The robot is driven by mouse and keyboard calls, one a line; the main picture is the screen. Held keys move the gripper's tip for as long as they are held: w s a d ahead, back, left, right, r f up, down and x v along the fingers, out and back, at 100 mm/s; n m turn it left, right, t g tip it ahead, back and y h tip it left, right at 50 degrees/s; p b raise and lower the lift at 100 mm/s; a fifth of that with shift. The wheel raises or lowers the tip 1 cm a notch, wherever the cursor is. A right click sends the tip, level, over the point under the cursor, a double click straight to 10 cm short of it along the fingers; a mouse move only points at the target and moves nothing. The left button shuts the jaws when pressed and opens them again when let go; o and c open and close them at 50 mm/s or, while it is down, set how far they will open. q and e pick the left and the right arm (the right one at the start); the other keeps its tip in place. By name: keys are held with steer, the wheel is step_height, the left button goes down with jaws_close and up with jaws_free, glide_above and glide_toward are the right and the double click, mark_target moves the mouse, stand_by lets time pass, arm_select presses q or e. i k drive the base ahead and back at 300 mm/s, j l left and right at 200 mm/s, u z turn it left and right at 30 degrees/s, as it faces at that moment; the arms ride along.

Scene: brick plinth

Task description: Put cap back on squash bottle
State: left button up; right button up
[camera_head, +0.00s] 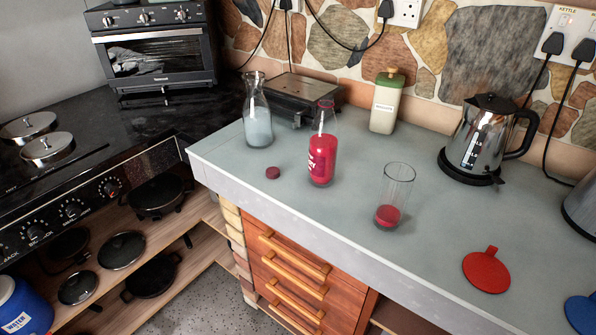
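The squash bottle (322,158) stands upright on the grey worktop, left of the middle. It is clear, with red squash in its lower part and a white-lettered label. Its neck top looks reddish, too small to make out clearly. A small dark red round cap (273,172) lies on the worktop to the left of the bottle, apart from it and close to the front edge. Neither of my grippers shows in the head view.
A glass (396,190) with a little red drink stands right of the bottle. A carafe (257,125), a metal appliance (292,95) and a green-lidded container (386,105) stand behind. A kettle (482,140) and red mat (486,270) are right. The front middle worktop is mostly clear.

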mark_target(324, 132)
steer(key=i+j+z, duration=0.1)
steer(key=j+z, duration=1)
steer(key=k+j, duration=0.1)
steer(key=j, duration=1.3)
steer(key=i+j+z, duration=0.05)
